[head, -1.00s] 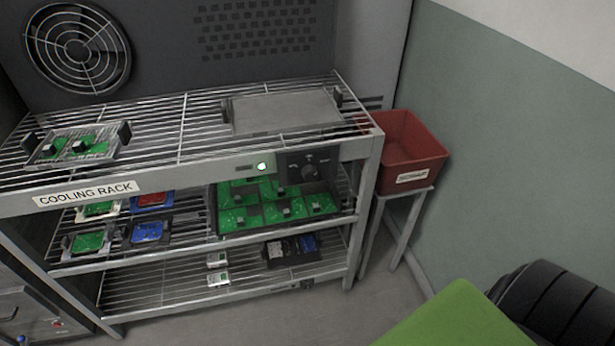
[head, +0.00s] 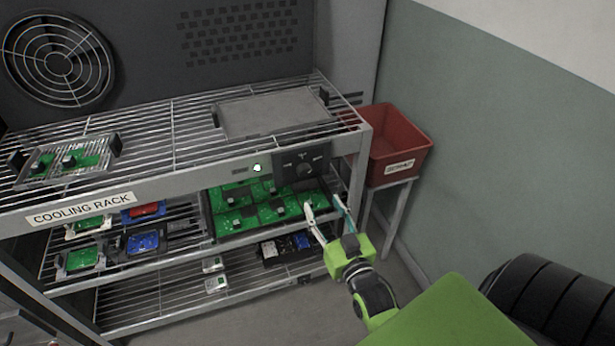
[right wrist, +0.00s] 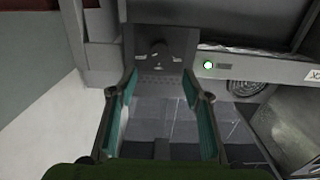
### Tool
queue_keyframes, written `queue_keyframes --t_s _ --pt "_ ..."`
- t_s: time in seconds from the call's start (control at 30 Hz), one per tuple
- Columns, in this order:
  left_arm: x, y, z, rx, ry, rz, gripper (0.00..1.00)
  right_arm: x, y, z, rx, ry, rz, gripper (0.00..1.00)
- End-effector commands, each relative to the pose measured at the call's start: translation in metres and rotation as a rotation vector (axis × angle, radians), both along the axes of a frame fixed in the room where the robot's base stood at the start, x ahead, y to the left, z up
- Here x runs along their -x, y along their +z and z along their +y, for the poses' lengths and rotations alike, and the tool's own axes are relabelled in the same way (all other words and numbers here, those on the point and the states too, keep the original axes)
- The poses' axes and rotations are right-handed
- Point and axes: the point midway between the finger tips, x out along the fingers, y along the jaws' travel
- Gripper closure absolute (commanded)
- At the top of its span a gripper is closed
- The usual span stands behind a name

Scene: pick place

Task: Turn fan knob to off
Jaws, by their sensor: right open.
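The fan knob (head: 304,169) is a small dark round knob on a dark control panel (head: 290,177) at the right end of the rack's front. A green light (head: 257,167) glows just left of the panel. My right gripper (head: 324,201) is open and empty, below and slightly right of the knob, apart from it. In the right wrist view the knob (right wrist: 159,48) shows ahead, beyond the gap between the fingertips of the gripper (right wrist: 160,84). The knob's exact setting is too small to read. My left gripper is not in view.
The cooling rack (head: 200,160) has wire shelves holding circuit boards. A large board tray (head: 213,232) sits on the middle shelf, close by the right gripper. A red scrap bin (head: 398,143) stands on a stand to the right. An empty metal tray (head: 272,113) lies on top.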

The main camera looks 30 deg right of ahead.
Motion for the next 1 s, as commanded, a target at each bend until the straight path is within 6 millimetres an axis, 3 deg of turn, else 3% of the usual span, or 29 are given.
queue_keyframes --t_s 0.5,0.7,1.0 --pt "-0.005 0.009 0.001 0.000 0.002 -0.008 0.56 -0.095 0.001 -0.023 0.001 0.000 0.000 0.55" --pt "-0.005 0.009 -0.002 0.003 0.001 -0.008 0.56 -0.114 0.000 -0.027 0.001 0.001 0.002 0.55" --pt "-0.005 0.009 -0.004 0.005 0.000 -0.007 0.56 -0.119 -0.001 -0.028 0.001 0.001 0.002 0.55"
